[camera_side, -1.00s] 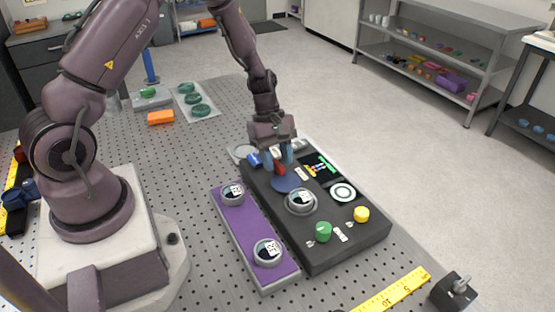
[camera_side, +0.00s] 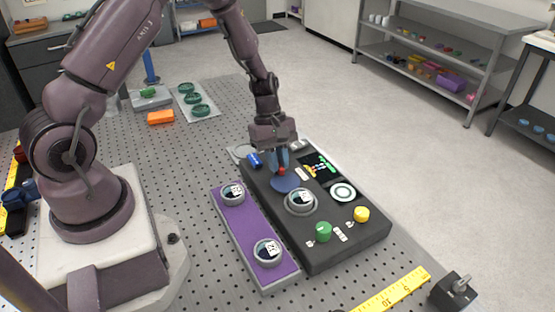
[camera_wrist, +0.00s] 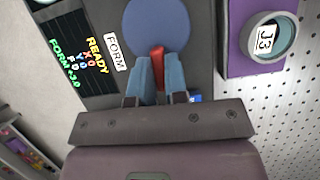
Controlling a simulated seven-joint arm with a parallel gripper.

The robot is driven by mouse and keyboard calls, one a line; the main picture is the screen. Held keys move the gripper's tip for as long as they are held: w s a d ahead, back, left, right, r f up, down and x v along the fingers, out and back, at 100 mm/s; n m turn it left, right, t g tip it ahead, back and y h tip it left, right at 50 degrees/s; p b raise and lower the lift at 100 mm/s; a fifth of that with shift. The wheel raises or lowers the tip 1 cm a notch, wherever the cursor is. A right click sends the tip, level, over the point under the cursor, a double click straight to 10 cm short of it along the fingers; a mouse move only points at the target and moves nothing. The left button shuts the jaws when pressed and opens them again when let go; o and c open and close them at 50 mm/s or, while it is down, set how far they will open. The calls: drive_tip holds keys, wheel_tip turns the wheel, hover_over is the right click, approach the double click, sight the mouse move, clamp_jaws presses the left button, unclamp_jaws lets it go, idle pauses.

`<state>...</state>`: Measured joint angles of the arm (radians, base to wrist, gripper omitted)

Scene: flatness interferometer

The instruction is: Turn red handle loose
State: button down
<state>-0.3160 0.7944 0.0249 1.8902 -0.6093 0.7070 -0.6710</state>
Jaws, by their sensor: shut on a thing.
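The red handle (camera_wrist: 157,54) sits on a round blue disc (camera_wrist: 157,22) on the dark instrument panel. My gripper (camera_wrist: 159,70) is shut on the red handle, with a blue finger on each side of it in the wrist view. In the side view the gripper (camera_side: 281,165) points down at the far left part of the dark panel (camera_side: 331,256), and a bit of red shows between the fingers above the blue disc (camera_side: 286,184). The fingers hide part of the handle.
The panel carries a display (camera_side: 320,163), a ringed part (camera_side: 301,202), a white round target (camera_side: 343,192), a green knob (camera_side: 323,232) and a yellow knob (camera_side: 361,214). A purple tray (camera_side: 245,237) with two labelled round parts lies alongside. A blue item (camera_side: 254,160) lies near the gripper.

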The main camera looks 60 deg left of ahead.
drive_tip(key=m+g, duration=0.1)
drive_tip(key=m, duration=0.3)
drive_tip(key=shift+w+m+g+y, duration=0.1)
drive_tip(key=shift+m+g+y, duration=0.2)
drive_tip(key=shift+g, duration=0.1)
drive_tip(key=m+g, duration=0.1)
drive_tip(key=m, duration=0.2)
drive_tip(key=shift+m+y, duration=0.3)
drive_tip(key=shift+y, duration=0.1)
drive_tip(key=m+g+y, duration=0.1)
drive_tip(key=m, duration=0.3)
drive_tip(key=shift+w+d+m, duration=0.1)
drive_tip(key=shift+m, duration=0.2)
drive_tip(key=shift+m+y, duration=1)
drive_tip(key=shift+m, duration=1)
drive_tip(key=c, duration=1.1)
unclamp_jaws()
drive_tip(key=shift+c, duration=0.2)
